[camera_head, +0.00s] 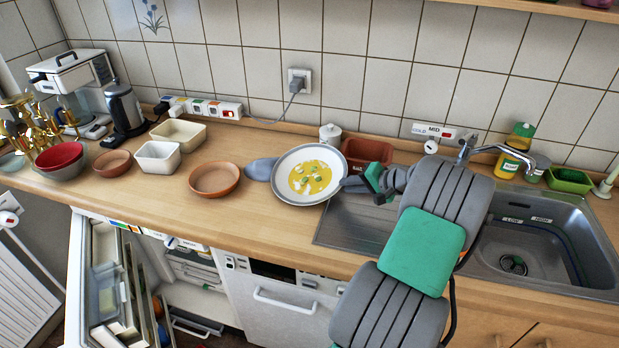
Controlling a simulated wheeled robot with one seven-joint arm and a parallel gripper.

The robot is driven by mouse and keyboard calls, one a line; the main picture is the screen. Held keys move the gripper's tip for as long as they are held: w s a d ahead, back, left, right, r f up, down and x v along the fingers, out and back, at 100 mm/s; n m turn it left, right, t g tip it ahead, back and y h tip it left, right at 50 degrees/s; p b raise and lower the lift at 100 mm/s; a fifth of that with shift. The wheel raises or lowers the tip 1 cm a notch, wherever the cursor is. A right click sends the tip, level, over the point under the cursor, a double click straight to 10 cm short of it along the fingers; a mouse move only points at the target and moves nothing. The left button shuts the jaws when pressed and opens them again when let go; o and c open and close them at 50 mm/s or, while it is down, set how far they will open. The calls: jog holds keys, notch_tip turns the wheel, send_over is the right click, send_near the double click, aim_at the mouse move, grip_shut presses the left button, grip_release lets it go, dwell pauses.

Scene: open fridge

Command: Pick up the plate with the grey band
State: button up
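The plate with the grey band (292,163) is round and white with a grey rim, and it has a yellow food with white and green bits on it. It is on or just above the wooden counter near the left end of the sink; I cannot tell whether it is lifted. My gripper (354,184) comes in from the right, with its tip at the plate's right rim. The fingers are small and partly hidden, so I cannot tell whether they grip the rim.
A terracotta bowl (214,179) and white dishes (158,158) stand to the left. A brown-red container (367,151) and a white jar (330,135) are behind the plate. The sink (540,240) is at right.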

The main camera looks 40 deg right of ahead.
aim_at(336, 184)
jog(key=p+x, duration=0.1)
jog(key=x, duration=0.5)
jog(key=shift+p, duration=0.3)
grip_shut()
jog(key=shift+r, duration=0.2)
dwell(0.8)
